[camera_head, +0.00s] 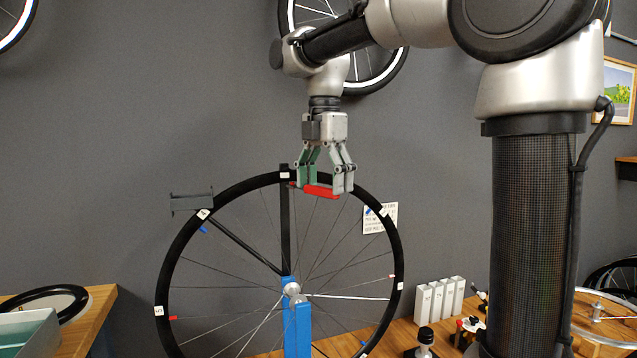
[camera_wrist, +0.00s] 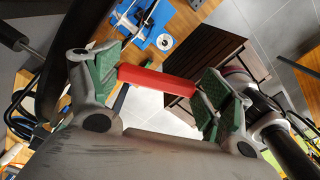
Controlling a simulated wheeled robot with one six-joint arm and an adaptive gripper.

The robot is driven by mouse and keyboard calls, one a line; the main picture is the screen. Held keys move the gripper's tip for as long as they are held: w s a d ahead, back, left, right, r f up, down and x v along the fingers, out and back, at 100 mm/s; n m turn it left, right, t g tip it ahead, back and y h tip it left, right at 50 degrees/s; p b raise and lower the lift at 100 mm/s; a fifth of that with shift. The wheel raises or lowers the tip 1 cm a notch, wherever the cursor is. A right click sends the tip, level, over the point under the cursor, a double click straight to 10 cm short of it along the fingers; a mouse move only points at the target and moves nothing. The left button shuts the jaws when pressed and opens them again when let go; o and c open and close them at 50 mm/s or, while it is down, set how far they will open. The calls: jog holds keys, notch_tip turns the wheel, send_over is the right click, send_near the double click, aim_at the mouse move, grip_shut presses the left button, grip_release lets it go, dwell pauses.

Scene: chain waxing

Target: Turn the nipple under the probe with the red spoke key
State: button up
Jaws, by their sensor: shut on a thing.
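My gripper (camera_head: 325,189) points down in front of the upper rim of a spoked wheel (camera_head: 164,270). It is shut on the red spoke key (camera_head: 321,192), which lies level between the fingers. In the wrist view the key (camera_wrist: 157,82) spans the green finger pads of my gripper (camera_wrist: 160,84). The wheel stands upright on a blue stand (camera_head: 297,325). A grey bracket (camera_head: 190,203), perhaps the probe, is at the rim's upper left, near a blue-marked nipple (camera_head: 203,229). The key is apart from that nipple. I cannot tell whether the key touches a spoke.
A note (camera_head: 380,218) is behind the wheel at right. White blocks (camera_head: 440,298) and small tools stand on the wooden bench (camera_head: 398,335).

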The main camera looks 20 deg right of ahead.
jog(key=d+n, duration=0.1)
jog(key=w+d+n, duration=0.1)
jog(key=n, duration=0.1)
jog(key=shift+w, duration=0.2)
jog(key=s+d+n, duration=0.2)
jog(key=s+d, duration=0.1)
jog(key=d, duration=0.3)
jog(key=shift+d, duration=0.2)
dwell(0.9)
dwell(0.4)
